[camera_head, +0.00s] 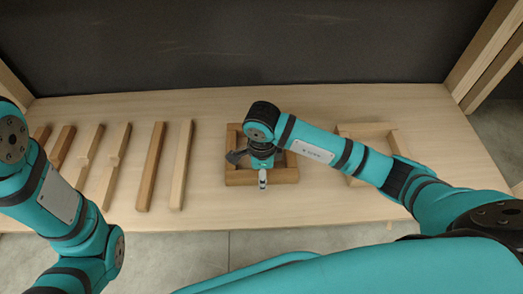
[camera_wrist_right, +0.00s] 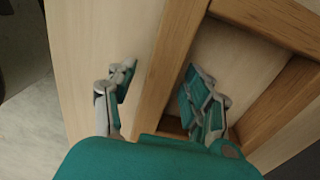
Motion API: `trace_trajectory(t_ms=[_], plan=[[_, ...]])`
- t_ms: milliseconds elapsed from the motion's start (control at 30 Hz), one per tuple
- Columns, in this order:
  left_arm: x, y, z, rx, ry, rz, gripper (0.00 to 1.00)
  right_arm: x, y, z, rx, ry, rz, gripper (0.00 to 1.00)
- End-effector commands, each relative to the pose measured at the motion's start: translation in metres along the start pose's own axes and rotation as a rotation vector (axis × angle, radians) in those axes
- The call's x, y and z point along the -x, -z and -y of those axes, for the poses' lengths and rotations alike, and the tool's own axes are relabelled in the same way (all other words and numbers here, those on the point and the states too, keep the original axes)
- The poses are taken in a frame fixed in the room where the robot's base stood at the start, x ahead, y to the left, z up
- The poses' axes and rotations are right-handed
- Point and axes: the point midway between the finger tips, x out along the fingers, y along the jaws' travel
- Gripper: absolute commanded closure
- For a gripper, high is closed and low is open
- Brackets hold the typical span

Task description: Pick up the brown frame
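The brown frame (camera_head: 240,178), a square of brown wooden bars, lies flat on the light wooden table, near the middle of the head view. My right arm reaches over it from the right and hides part of it. In the right wrist view one brown bar (camera_wrist_right: 168,68) of the frame runs between the two fingers of my right gripper (camera_wrist_right: 158,76). The fingers are apart, one outside the frame and one on its inner side. A gap shows between the fingers and the bar. My left arm is at the left edge, and its gripper is out of view.
A lighter wooden frame (camera_head: 365,129) lies to the right, partly behind my right arm. Several wooden bars and notched pieces lie in a row on the left, including a brown bar (camera_head: 151,166) and a pale bar (camera_head: 182,165). A dark panel (camera_head: 250,45) stands behind the table (camera_head: 215,110).

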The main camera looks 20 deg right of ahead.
Motion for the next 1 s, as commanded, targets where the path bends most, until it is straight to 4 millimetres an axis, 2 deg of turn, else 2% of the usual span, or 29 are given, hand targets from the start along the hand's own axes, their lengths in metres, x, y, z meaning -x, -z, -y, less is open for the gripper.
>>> trace_trajectory(t_ms=[33,367,800,1000], plan=[[-0.0001,0.0000,0.0000,0.000,0.000,0.000,1.00,0.0000,0.0002,0.0001,0.000,0.000,0.000,0.57],[0.0000,0.0002,-0.0002,0.000,-0.001,-0.001,1.00,0.0000,0.0004,0.0003,0.000,0.000,0.000,1.00],[-0.0007,-0.0004,0.0000,0.000,-0.001,0.000,1.00,0.0017,0.0004,0.0013,0.000,0.002,0.001,1.00],[-0.0066,-0.0029,0.0013,0.000,-0.001,0.001,1.00,0.0098,0.0032,0.0057,-0.002,0.004,0.000,1.00]])
